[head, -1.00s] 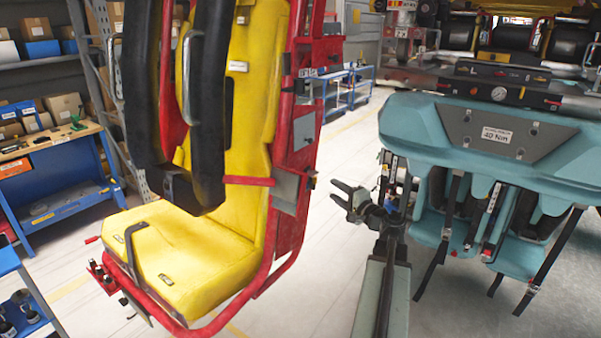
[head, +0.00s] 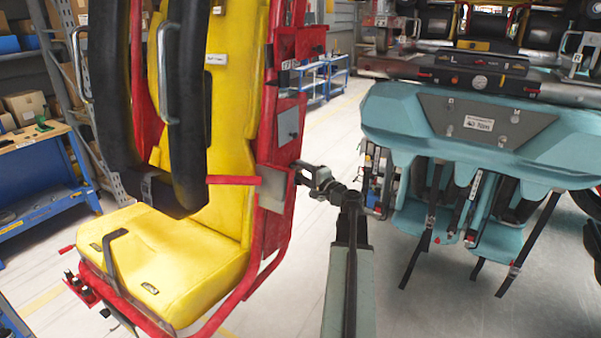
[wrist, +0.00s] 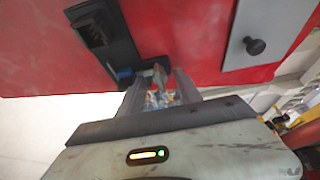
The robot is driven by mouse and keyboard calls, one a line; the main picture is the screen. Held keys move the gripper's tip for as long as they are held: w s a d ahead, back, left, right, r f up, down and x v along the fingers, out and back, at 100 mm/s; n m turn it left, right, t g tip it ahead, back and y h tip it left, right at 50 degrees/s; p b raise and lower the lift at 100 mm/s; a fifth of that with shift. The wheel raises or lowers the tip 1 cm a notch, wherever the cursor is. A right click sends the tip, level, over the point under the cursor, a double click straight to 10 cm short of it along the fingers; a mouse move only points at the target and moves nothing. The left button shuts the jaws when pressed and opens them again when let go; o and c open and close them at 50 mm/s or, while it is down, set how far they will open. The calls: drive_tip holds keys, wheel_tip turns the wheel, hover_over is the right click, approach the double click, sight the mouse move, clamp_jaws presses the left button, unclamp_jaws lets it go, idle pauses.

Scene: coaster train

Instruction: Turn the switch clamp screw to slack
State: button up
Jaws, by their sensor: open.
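My gripper (head: 301,172) reaches to the red side frame (head: 275,215) of the yellow seat in the head view. In the wrist view my gripper (wrist: 158,90) is open, its two fingers pointing at the red panel (wrist: 185,30). A dark switch housing (wrist: 98,32) is on that panel, with a small blue part (wrist: 125,72) at its lower end. A small reddish-grey piece, perhaps the clamp screw (wrist: 158,72), shows between the fingertips. It is blurred, and I cannot tell whether the fingers touch it. The screw cannot be made out in the head view.
A grey plate with a black knob (wrist: 255,46) is right of the fingers in the wrist view. The yellow seat (head: 180,255) stands left of my arm. A teal seat unit (head: 490,130) hangs to the right. Floor shows between them.

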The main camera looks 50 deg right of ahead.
drive_tip(key=shift+w, duration=0.1)
clamp_jaws()
drive_tip(key=shift+a, duration=0.15)
drive_tip(key=shift+f, duration=0.1)
drive_tip(key=n+t+y+b, duration=0.1)
drive_tip(key=n+b, duration=0.1)
drive_tip(key=n, duration=0.2)
drive_tip(key=n+t+y+b, duration=0.1)
drive_tip(key=n+b, duration=0.2)
drive_tip(key=n, duration=0.2)
drive_tip(key=n+t+y+b, duration=0.1)
drive_tip(key=n+t+b, duration=0.1)
drive_tip(key=n+b, duration=0.1)
drive_tip(key=shift+d+f+n+y, duration=0.3)
drive_tip(key=shift+d+n, duration=0.1)
drive_tip(key=shift+n, duration=0.3)
drive_tip(key=n+y, duration=0.1)
drive_tip(key=n, duration=0.1)
drive_tip(key=n+y+b, duration=0.1)
drive_tip(key=n, duration=0.2)
drive_tip(key=shift+r+n+y, duration=0.15)
drive_tip(key=shift+n+y, duration=0.15)
drive_tip(key=shift+y, duration=0.1)
